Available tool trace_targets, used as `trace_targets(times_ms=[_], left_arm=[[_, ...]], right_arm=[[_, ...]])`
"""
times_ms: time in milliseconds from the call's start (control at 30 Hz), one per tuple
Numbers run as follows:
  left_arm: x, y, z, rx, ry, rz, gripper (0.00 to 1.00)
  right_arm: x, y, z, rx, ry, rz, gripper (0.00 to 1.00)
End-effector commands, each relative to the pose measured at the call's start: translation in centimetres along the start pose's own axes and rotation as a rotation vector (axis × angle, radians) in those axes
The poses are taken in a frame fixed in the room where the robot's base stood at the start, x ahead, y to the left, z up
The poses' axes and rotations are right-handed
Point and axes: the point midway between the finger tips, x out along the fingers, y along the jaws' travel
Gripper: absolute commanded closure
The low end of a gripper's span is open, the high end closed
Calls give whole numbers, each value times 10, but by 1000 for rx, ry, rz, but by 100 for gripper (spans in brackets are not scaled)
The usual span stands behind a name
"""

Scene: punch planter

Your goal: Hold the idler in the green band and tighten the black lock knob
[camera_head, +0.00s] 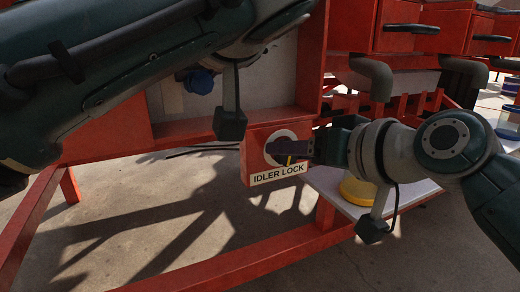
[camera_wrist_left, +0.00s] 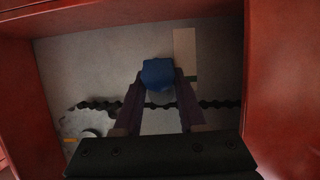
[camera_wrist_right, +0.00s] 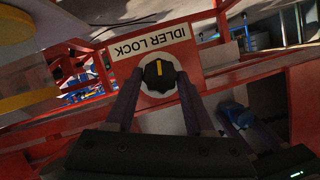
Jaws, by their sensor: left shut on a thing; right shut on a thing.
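The black lock knob (camera_wrist_right: 159,75) has a yellow mark and sits on a pale round disc above the IDLER LOCK label (camera_head: 279,173), which looks upside down in the right wrist view. My right gripper (camera_wrist_right: 158,82) is shut on the knob, one finger each side. It comes in from the right in the head view (camera_head: 292,148). My left gripper (camera_wrist_left: 161,80) is shut on a blue block-like grip, apparently the idler's (camera_wrist_left: 158,72), inside the red frame. This blue piece also shows in the head view (camera_head: 199,81), partly behind my left arm.
A dark chain (camera_wrist_left: 215,103) runs across the pale back panel below the blue grip in the left wrist view. Red frame walls (camera_wrist_left: 278,70) close in on both sides. A yellow round object (camera_head: 357,190) stands on a pale shelf below my right arm.

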Motion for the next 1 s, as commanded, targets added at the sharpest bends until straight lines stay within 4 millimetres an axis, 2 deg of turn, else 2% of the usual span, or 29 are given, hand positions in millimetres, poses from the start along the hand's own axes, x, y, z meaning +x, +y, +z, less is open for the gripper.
trace_targets(times_ms=[200, 233, 500, 833, 1000], left_arm=[[0, 0, 0, 0, 1, 0, 100], [0, 0, 0, 0, 1, 0, 100], [0, 0, 0, 0, 1, 0, 100], [0, 0, 0, 0, 1, 0, 100], [0, 0, 0, 0, 1, 0, 100]], right_arm=[[0, 0, 0, 1, -1, 0, 100], [0, 0, 0, 1, -1, 0, 45], [0, 0, 0, 0, -1, 1, 16], [-4, 1, 0, -1, 0, 1, 16], [-23, 1, 0, -1, 1, 2, 16]])
